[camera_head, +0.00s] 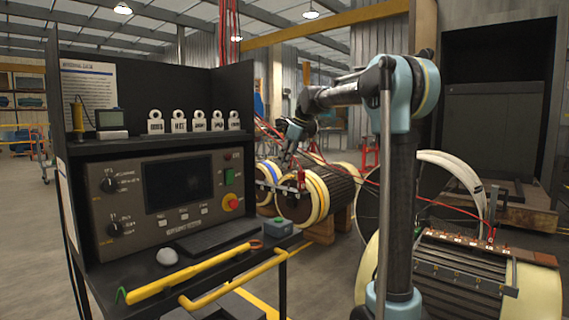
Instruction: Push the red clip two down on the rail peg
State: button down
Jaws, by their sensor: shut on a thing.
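My gripper (287,161) is small and far off in the head view, at the end of my arm, pointing down over the near end of the middle rotor (339,192). A small red clip (301,177) stands upright at the rail (284,187) across that rotor's end. My gripper is shut at the clip, its fingers on the clip's upper left side. The exact contact and the peg under the clip are too small to make out. Another red clip (492,213) stands on the terminal rail (458,243) of the right rotor.
A test bench (165,200) with a screen and buttons fills the left. Red cables (345,178) run behind my arm towards the right rotor. A large pale ring (453,168) stands behind that rotor.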

jog(key=shift+f, duration=3.65)
jog(key=shift+f, duration=0.4)
jog(key=c, duration=1.3)
grip_release()
